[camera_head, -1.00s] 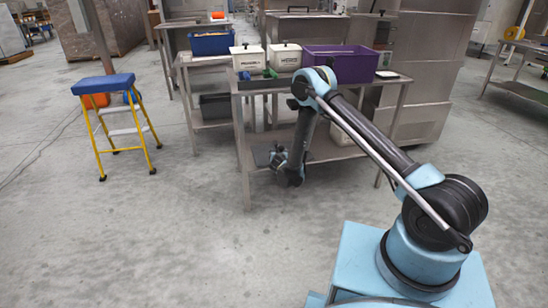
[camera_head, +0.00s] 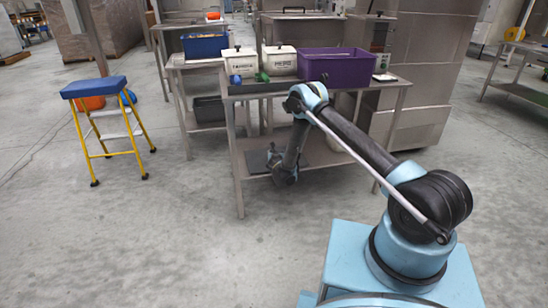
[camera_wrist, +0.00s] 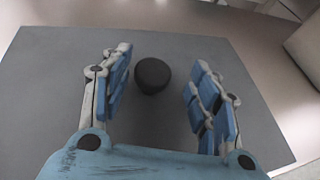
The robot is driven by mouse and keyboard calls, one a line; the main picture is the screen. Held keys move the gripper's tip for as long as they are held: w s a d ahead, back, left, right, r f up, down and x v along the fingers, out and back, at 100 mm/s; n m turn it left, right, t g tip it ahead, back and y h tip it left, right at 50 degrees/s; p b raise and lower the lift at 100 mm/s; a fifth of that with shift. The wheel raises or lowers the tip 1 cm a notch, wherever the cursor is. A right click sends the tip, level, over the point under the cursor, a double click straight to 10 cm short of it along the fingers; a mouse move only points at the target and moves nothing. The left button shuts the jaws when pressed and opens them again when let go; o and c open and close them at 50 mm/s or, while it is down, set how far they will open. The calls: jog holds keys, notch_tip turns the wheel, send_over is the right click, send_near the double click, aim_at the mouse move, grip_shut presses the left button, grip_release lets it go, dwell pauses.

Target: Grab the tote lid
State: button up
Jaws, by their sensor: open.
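The tote lid is a flat dark grey panel with a round black knob. In the wrist view the lid (camera_wrist: 50,90) lies flat on a steel surface and its knob (camera_wrist: 152,75) stands up between and just beyond my fingertips. My gripper (camera_wrist: 158,85) is open, one blue-padded finger on each side, with nothing held. In the head view my gripper (camera_head: 283,172) reaches down over the lower shelf of the steel table, and part of the lid (camera_head: 256,161) shows to its left. Whether the fingers touch the lid cannot be told.
The steel table's lower shelf (camera_head: 325,155) bears the lid, with table legs and the top above it. On the top stand a purple tote (camera_head: 337,68) and two white boxes (camera_head: 280,62). A blue step stool (camera_head: 94,88) stands left on open floor.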

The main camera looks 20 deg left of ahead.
jog(key=shift+w+a+f, duration=0.15)
jog(key=shift+w+a, duration=0.05)
jog(key=shift+w, duration=0.15)
jog(key=shift+a, duration=0.1)
jog(key=shift+s, duration=0.1)
jog(key=shift+c, duration=1.2)
jog(key=shift+a, duration=0.15)
grip_shut()
jog(key=shift+s+d, duration=0.2)
jog(key=shift+d, duration=0.5)
jog(key=shift+s+d, duration=0.2)
jog(key=shift+d, duration=0.45)
jog(key=shift+o, duration=1.1)
grip_release()
